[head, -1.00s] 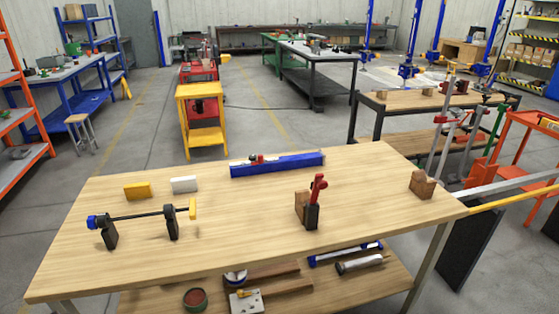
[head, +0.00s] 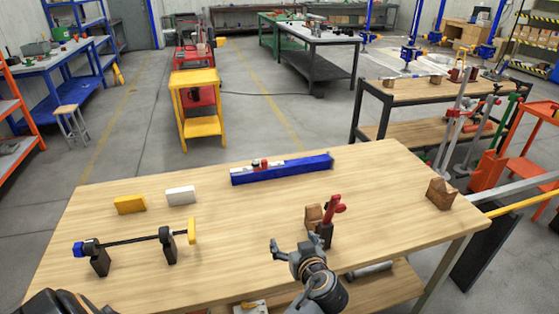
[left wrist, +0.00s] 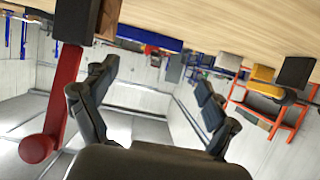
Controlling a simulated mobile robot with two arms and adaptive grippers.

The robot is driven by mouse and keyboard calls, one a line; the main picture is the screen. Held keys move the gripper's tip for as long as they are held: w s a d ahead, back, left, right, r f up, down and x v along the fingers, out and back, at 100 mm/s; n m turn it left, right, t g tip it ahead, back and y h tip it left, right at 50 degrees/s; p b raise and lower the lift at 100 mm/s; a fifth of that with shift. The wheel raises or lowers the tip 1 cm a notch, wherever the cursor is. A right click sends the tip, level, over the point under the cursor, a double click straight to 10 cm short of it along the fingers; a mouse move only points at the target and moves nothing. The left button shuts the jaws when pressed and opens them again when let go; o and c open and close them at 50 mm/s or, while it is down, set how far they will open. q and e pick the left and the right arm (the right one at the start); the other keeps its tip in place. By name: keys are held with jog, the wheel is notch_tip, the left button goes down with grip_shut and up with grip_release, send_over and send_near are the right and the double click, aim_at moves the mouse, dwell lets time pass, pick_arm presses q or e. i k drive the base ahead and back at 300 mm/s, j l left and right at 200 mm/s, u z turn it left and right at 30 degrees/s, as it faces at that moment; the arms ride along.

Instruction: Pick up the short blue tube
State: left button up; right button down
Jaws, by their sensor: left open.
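A short blue tube-like piece (head: 91,247) sits at the left end of a dark rod (head: 135,240). The rod lies across two black stands (head: 99,262) on the wooden table, with a yellow plate at its right end. I cannot tell for certain that this piece is the short blue tube. My left gripper (head: 293,247) is open and empty over the table's front, well to the right of the rod. It is just left of a red lever on a black stand (head: 326,235). Its open fingers also show in the left wrist view (left wrist: 155,88). My right gripper is not in view.
A blue trough (head: 285,172) with small red and white parts lies at the table's back. Yellow (head: 130,205) and white (head: 181,196) blocks stand behind the rod. A wooden block (head: 441,194) is at the right. The table's middle is clear.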

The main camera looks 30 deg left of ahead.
aim_at(278, 169)
jog(key=i+j, duration=0.2)
jog(key=j, duration=0.2)
jog(key=i+j, duration=0.45)
jog(key=j, duration=0.3)
